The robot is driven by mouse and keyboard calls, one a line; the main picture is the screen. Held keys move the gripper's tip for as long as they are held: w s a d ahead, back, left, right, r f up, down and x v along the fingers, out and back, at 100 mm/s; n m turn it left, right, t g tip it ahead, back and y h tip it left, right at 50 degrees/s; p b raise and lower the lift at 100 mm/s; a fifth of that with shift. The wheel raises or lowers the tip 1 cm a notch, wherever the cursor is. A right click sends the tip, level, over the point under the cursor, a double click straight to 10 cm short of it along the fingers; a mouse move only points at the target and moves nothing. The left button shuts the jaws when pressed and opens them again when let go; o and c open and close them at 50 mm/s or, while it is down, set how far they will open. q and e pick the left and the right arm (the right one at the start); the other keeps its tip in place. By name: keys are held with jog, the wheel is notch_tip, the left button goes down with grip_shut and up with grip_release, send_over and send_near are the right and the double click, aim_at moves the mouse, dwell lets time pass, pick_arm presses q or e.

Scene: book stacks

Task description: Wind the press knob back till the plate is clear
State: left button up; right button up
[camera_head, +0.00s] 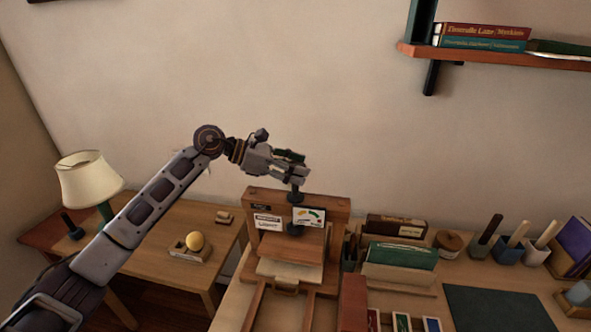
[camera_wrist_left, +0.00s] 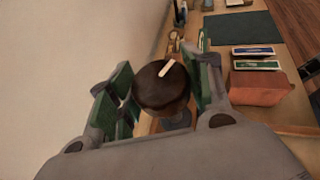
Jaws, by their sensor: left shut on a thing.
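The wooden book press (camera_head: 338,212) stands on the bench, with a label and a coloured gauge card (camera_head: 309,217) on its upright front. My left gripper (camera_head: 300,178) is over the press top and shut on the press knob, which the fingers mostly hide in the head view. In the left wrist view the round dark brown knob (camera_wrist_left: 160,92), with a pale mark on top, sits between the green finger pads of my left gripper (camera_wrist_left: 160,85). A dark screw (camera_head: 296,197) shows below the fingers. The pale plate (camera_head: 290,272) is low in the frame; its clearance cannot be told.
Right are green books (camera_head: 402,256), several tool pots (camera_head: 508,250) and a dark green mat (camera_head: 495,308). A bookshelf (camera_head: 490,56) hangs at upper right.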

pick_arm(q)
jog(key=shift+n+t, duration=0.8)
jog(key=shift+t, duration=0.1)
jog(key=shift+n+t+y, duration=0.4)
jog(key=shift+n+t, duration=0.2)
jog(key=shift+t, duration=0.1)
jog(key=shift+f+n+t+y, duration=0.1)
jog(key=shift+n+t+y, duration=0.2)
jog(key=shift+n+t, duration=0.3)
pick_arm(e)
jog(key=shift+s+d, duration=0.1)
jog(key=shift+s, duration=0.25)
jog(key=shift+w, duration=0.2)
pick_arm(q)
jog(key=o, duration=1)
jog(key=shift+a, duration=0.15)
jog(key=shift+v, duration=5.9)
jog(key=shift+s, duration=0.15)
